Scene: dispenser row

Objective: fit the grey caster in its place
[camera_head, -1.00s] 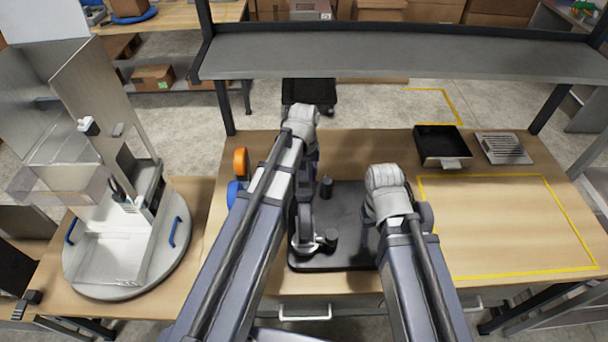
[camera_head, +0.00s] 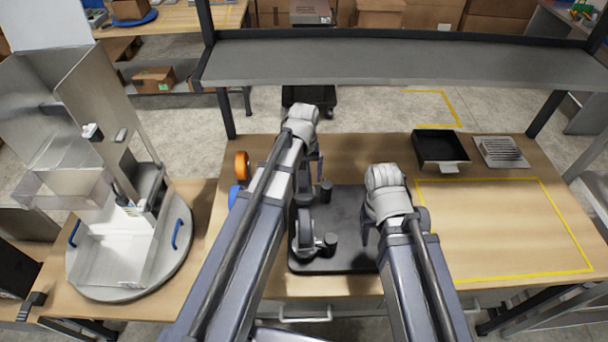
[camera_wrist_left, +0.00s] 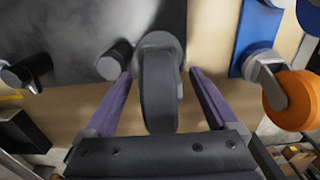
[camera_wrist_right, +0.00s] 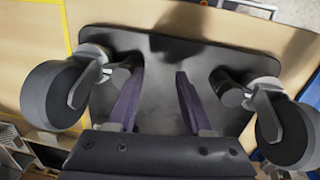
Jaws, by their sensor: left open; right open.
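A grey caster (camera_wrist_left: 158,95) is between the spread fingers of my left gripper (camera_wrist_left: 160,74), at the far left corner of the dark plate (camera_head: 347,262). Its round mount overlaps the plate's edge; I cannot tell whether it is seated or touched by the fingers. In the head view my arm hides it. A second grey caster (camera_head: 305,232) stands at the plate's near left corner. A third (camera_wrist_right: 52,95) stands at the near right, mostly hidden in the head view. My right gripper (camera_wrist_right: 160,74) is open and empty above the plate, between these two.
Short black posts (camera_head: 325,189) stand near the plate's corners. An orange caster (camera_head: 241,165) with a blue mount lies left of the plate. A black tray (camera_head: 440,148) and a vented box (camera_head: 500,152) stand at the back right. The yellow-marked area (camera_head: 500,230) is clear.

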